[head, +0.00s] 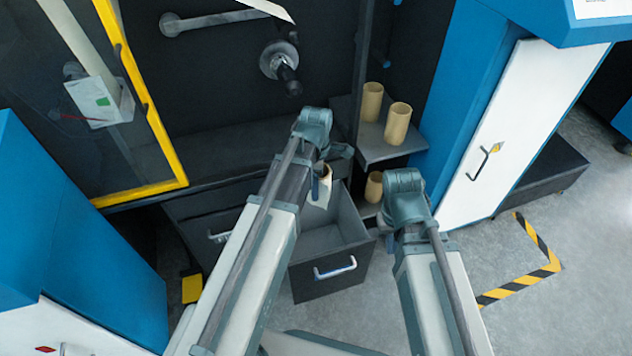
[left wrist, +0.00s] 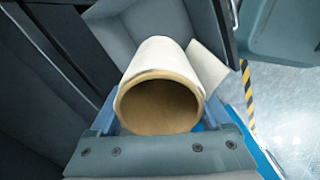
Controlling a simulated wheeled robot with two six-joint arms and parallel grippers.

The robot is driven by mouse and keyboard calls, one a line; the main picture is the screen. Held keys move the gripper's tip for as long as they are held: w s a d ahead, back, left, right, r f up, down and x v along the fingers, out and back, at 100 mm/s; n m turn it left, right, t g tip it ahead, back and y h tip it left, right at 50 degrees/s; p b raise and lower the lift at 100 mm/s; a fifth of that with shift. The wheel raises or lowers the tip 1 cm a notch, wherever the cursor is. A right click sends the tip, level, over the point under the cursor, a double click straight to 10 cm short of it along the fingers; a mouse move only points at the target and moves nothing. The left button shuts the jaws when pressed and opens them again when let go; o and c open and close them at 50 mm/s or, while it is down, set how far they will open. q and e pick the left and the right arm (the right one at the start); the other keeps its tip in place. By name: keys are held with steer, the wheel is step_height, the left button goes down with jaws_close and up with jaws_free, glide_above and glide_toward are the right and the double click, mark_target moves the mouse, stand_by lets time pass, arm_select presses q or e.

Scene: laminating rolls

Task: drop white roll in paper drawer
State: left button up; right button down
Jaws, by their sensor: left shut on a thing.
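The white roll (left wrist: 162,57) is a tan cardboard core with white paper around it, and a loose paper flap sticks out at its right. My left gripper (head: 321,187) is shut on it, with blue fingers on both sides of the roll. In the head view the white roll (head: 318,197) is partly hidden by my left arm and hangs over the open paper drawer (head: 332,281). The visible part of the drawer's inside looks empty. My right gripper (head: 404,192) is to the right of the drawer; its fingers are hidden behind the wrist.
Bare tan cores (head: 397,123) stand on a dark shelf (head: 378,150) right of the drawer, and another core (head: 374,187) stands lower. A second drawer handle (head: 220,236) shows at left. A yellow-framed door (head: 150,120) stands open at left.

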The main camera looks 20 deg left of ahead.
arm_select(q)
step_height(320, 180, down, 6)
steer(key=b, duration=0.5)
steer(key=shift+r, duration=0.25)
steer(key=o, duration=1.3)
steer(key=shift+r, duration=0.1)
step_height(320, 180, up, 14)
steer(key=p, duration=1.3)
steer(key=shift+p, duration=0.35)
steer(key=shift+f, duration=0.2)
steer(key=shift+s, duration=0.1)
